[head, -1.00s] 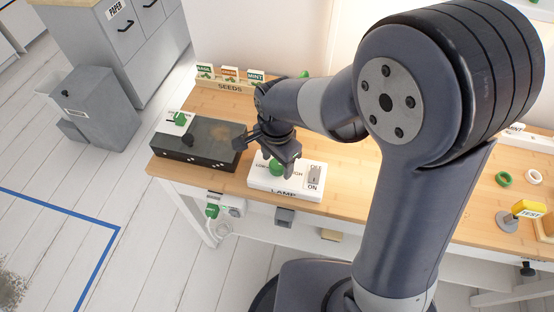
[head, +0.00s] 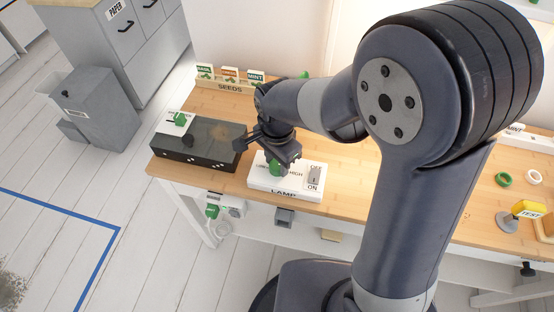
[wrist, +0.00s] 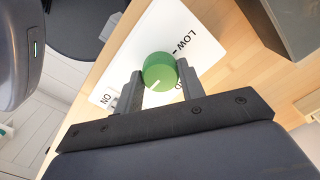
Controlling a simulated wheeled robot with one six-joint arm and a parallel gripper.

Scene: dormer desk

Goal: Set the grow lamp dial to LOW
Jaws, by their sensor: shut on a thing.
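The grow lamp box (head: 284,188) is white, lies on the bench and is marked LAMP. Its green dial (head: 275,170) sits between LOW at its left and HIGH at its right. My gripper (head: 278,163) is over the dial. In the wrist view my gripper (wrist: 160,80) has one finger on each side of the green dial (wrist: 158,73), shut on it. The dial's white mark points toward my palm, away from the LOW print (wrist: 185,42). A finger partly hides another label, and HIGH is not seen there.
An OFF/ON rocker switch (head: 314,178) is at the box's right end. A dark glass-topped box (head: 195,145) stands close to the left. The SEEDS rack (head: 228,86) is behind. Bare bench lies right of the lamp box.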

